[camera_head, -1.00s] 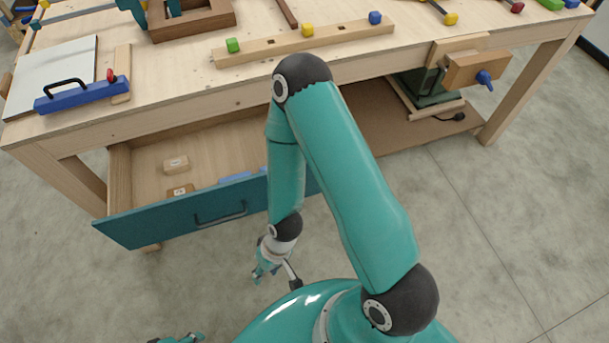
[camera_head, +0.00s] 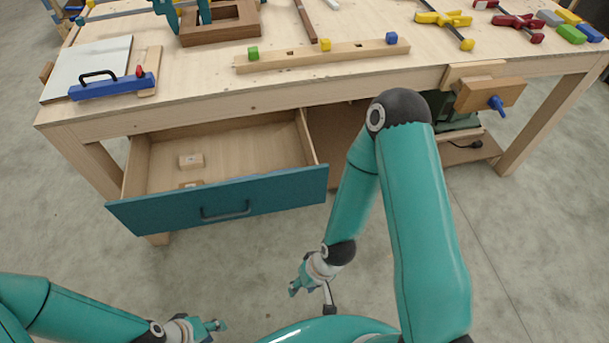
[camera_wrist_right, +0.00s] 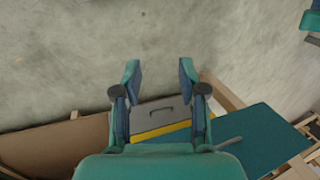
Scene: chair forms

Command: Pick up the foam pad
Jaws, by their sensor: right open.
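The open drawer (camera_head: 235,160) holds a small wooden block (camera_head: 191,161) and a second one (camera_head: 191,184) partly hidden behind the teal front.
The teal drawer front (camera_head: 270,193) sticks out from the bench (camera_head: 230,105). Floor is clear in front.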

